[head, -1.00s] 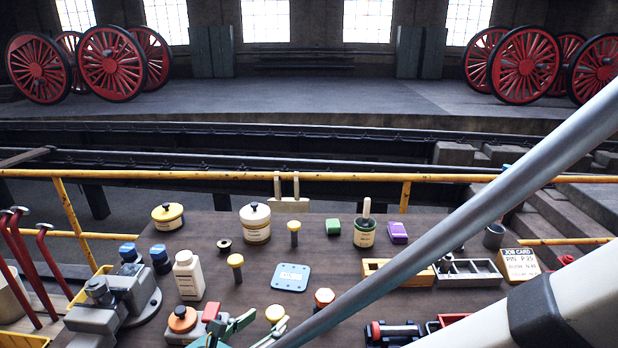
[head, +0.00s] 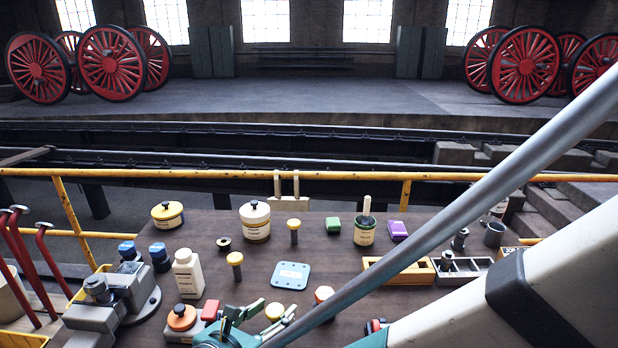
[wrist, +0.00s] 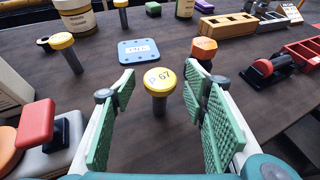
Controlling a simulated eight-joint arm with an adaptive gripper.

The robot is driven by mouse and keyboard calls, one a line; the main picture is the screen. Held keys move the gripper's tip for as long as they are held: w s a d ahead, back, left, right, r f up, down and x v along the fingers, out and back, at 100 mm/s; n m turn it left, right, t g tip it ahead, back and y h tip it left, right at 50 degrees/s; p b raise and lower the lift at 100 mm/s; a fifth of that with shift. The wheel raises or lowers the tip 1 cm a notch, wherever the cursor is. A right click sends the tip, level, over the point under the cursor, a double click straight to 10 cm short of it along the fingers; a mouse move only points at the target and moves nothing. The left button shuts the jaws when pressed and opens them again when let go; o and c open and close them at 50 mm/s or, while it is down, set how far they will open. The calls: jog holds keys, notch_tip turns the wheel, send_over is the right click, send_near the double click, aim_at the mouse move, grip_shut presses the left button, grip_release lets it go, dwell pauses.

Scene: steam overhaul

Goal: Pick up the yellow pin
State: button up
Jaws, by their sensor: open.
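Three yellow-topped pins with dark shanks stand upright on the brown bench. The nearest yellow pin (wrist: 160,82) has a marking that looks like "P 67" and shows between my fingers in the wrist view; its top also shows in the head view (head: 275,312). A second yellow pin (head: 235,264) stands farther left, and a third (head: 294,229) farther back. My gripper (wrist: 160,92) is open, with a green pad on either side of the nearest pin's head in the picture. I see no contact. It also shows in the head view (head: 268,319).
An orange hexagon-topped piece (wrist: 204,51) stands close to the right finger. A blue plate (head: 291,276) lies behind. A red-handled grey device (wrist: 35,128) is at left, and a black and red item (wrist: 268,70) at right. My arm covers the bench's right front.

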jog(key=shift+w+d+f, duration=0.25)
jog(key=shift+w+d, duration=0.05)
jog(key=shift+w, duration=0.3)
jog(key=shift+c, duration=0.5)
jog(key=c, duration=1.2)
jog(key=shift+r+p, duration=1.75)
jog(key=shift+r, duration=3.25)
